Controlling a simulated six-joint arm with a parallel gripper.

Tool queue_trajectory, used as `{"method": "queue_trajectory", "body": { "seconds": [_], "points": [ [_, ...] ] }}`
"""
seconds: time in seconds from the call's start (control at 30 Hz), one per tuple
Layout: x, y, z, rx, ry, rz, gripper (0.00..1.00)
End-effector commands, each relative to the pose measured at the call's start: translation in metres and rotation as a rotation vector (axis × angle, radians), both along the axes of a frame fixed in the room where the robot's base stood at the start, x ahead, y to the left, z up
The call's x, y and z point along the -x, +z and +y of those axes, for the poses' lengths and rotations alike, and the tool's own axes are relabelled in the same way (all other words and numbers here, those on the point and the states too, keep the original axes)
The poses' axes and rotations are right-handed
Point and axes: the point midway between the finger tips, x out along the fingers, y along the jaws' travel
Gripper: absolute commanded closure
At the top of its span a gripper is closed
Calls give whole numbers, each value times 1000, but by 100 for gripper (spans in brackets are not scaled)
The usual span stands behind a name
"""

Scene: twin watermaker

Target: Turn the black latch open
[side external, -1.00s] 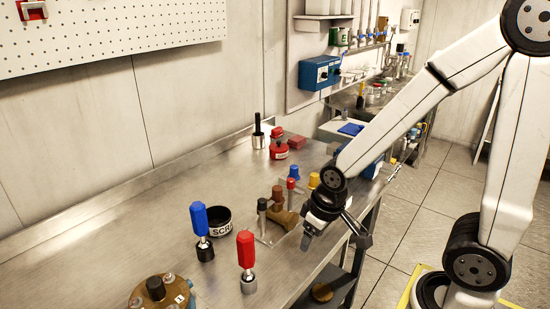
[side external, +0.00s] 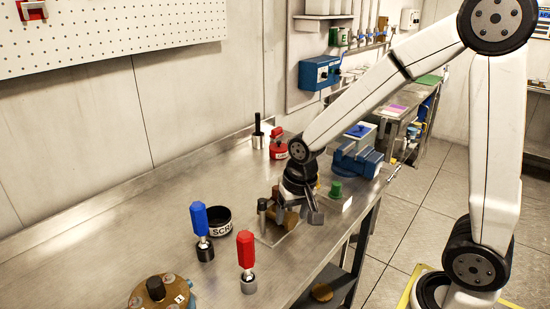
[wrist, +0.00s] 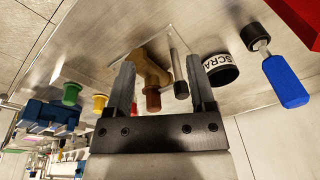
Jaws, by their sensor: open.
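A dark upright cylindrical handle (side external: 262,205), which looks like the black latch, stands on a small plate beside a brass fitting (side external: 290,220). In the wrist view the dark handle (wrist: 180,85) and the brass fitting (wrist: 155,68) show beyond my fingers, with a brown-red knob (wrist: 152,100) beside the handle. My gripper (side external: 302,208) is open and just above the fitting. In the wrist view my gripper (wrist: 160,65) has its fingers spread, with the knob and handle between them in the picture. I cannot tell whether the fingers touch anything. My wrist hides part of the fitting in the side view.
A black SCRA-labelled cup (side external: 217,220), a blue-handled tool (side external: 200,219) and a red-handled tool (side external: 245,250) stand left of the fitting. A green knob (side external: 336,189) and a blue vise (side external: 356,160) stand right.

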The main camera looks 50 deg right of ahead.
Motion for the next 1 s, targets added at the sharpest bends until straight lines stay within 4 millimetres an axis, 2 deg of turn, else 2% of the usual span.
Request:
{"method": "queue_trajectory", "body": {
  "seconds": [0.2, 0.6, 0.8, 1.0],
  "points": [
    [-40, 15, -8, -42, -316, 44, 29],
    [-98, 40, -24, -85, -880, 119, 29],
    [-113, 47, -28, -89, -1043, 138, 29],
    [-115, 49, -29, -90, -1083, 142, 29]
  ]
}}
